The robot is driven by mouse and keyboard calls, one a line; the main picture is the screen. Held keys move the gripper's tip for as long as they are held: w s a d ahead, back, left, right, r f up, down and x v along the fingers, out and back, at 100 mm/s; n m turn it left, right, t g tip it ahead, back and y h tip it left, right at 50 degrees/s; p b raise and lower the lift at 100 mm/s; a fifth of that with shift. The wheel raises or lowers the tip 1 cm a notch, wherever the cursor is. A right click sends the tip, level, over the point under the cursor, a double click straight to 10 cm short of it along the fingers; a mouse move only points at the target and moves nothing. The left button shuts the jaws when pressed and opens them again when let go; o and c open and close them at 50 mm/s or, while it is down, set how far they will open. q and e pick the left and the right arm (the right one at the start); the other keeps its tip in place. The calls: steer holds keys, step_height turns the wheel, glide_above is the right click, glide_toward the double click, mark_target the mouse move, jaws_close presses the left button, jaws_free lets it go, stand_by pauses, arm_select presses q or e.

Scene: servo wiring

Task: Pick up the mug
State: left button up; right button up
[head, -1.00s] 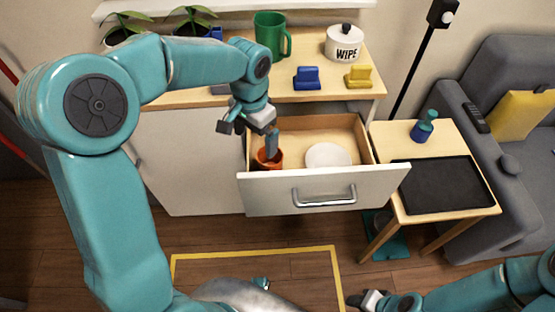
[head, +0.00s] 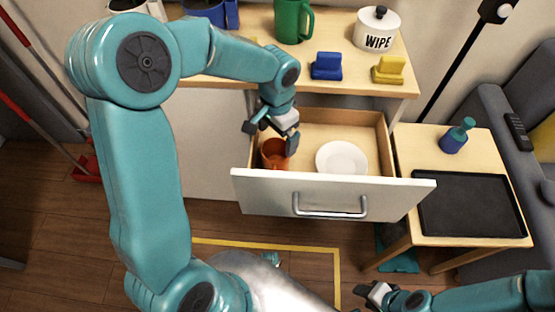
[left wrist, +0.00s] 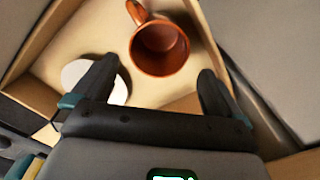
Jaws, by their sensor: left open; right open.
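An orange-brown mug (head: 272,158) stands inside the open drawer (head: 310,191), at its left side. The left wrist view shows the mug (left wrist: 160,48) from above, with its open mouth and its handle at the upper left. My left gripper (head: 271,137) is open above the drawer, at the mug. In the left wrist view the two fingers of my left gripper (left wrist: 158,76) are spread, with the mug ahead between their lines and nothing held. One finger partly covers the mug in the head view. My right gripper (head: 374,294) is open and empty at the lower right.
A white plate (head: 341,158) lies in the drawer, right of the mug. A green mug (head: 291,20), a WIPE canister (head: 376,29), and blue (head: 326,66) and yellow (head: 388,69) objects stand on the cabinet top. A side table holds a black tray (head: 470,205).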

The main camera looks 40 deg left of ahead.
mark_target(277, 154)
arm_select(q)
step_height(277, 154, down, 9)
steer(key=shift+d+r+b, duration=0.1)
steer(key=shift+r+b, duration=0.05)
steer(key=shift+b, duration=0.8)
steer(key=shift+s, duration=0.1)
steer(key=shift+c, duration=0.3)
steer(key=c, duration=0.9)
